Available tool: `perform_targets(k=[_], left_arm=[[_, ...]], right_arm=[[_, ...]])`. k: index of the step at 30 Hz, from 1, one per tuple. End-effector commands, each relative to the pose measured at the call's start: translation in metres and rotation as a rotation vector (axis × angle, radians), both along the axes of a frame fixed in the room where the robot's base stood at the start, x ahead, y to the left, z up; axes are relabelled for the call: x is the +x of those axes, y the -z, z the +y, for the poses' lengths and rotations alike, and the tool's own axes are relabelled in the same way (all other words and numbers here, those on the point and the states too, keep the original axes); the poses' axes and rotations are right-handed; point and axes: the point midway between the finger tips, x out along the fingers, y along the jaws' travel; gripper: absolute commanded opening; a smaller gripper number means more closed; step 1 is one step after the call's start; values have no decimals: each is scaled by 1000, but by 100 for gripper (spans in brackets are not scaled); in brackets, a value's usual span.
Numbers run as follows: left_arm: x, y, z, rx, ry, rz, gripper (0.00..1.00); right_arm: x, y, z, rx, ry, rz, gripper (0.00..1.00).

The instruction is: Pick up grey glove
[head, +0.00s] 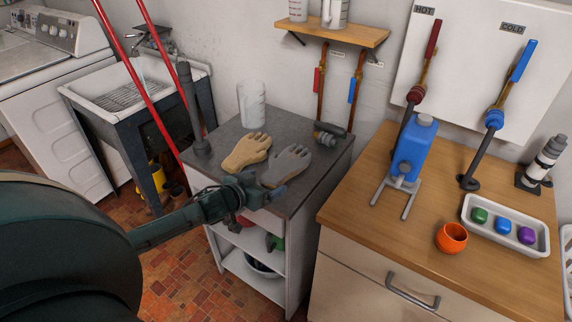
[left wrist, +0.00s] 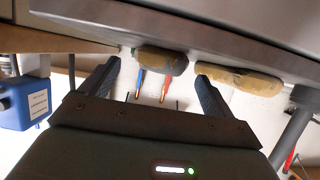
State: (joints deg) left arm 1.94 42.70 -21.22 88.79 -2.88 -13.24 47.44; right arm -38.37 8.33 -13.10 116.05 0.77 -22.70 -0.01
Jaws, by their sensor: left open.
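The grey glove (head: 287,164) lies flat on the dark grey top of a small cabinet (head: 318,178). The tan glove (head: 246,151) lies just left of it. My left gripper (head: 270,192) is at the cabinet's front edge, near the cuff end of the grey glove, and hides part of that edge. In the left wrist view, which looks upside down, the grey glove (left wrist: 162,60) appears between the two spread fingers of my open left gripper (left wrist: 155,84). The tan glove (left wrist: 240,78) is beside the right-hand finger. Nothing is held. My right gripper is not in view.
A clear jug (head: 252,105) stands behind the gloves and a dark nozzle-like item (head: 329,134) lies at the back right. Red poles (head: 150,95) rise at the left by the sink (head: 135,90). A wooden counter (head: 370,205) with a blue dispenser (head: 412,152) stands at right.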

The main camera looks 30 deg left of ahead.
Motion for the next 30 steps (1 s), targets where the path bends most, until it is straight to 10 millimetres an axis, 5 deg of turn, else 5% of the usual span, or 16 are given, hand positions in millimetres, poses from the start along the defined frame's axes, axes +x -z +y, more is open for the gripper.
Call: perform_targets(k=[8, 17, 30], left_arm=[[33, 14, -1, -1, -1, -1, 88], [37, 16, -2, 0, 0, 0, 88], [36, 16, -2, 1, 0, 0, 54]], right_arm=[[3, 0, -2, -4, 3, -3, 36], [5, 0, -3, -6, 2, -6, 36], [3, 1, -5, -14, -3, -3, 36]])
